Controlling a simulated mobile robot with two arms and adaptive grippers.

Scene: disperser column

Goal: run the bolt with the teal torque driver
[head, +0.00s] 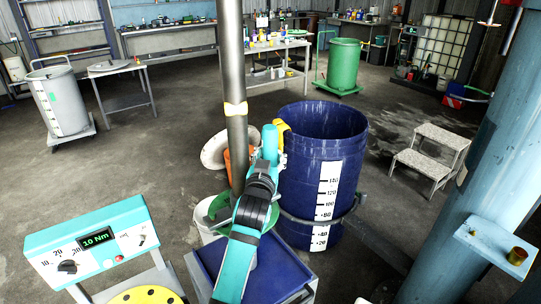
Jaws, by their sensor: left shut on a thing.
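My left gripper (272,160) is in the middle of the head view, at the end of my teal and black arm. It is shut on the teal torque driver (270,141), whose teal body stands up in front of the blue drum's rim. A yellow piece (283,127) shows beside the driver's top; I cannot tell whether it belongs to the driver. The driver's tip is not clear. I cannot make out a bolt. A brass-coloured cylinder (517,256) sits on the light blue bracket (484,238) at the right. My right gripper is not in view.
A grey metal shaft (235,65) with a yellow band rises left of the driver. The blue drum (305,190) stands close behind. The light blue column (490,150) and step stool (430,155) are right.

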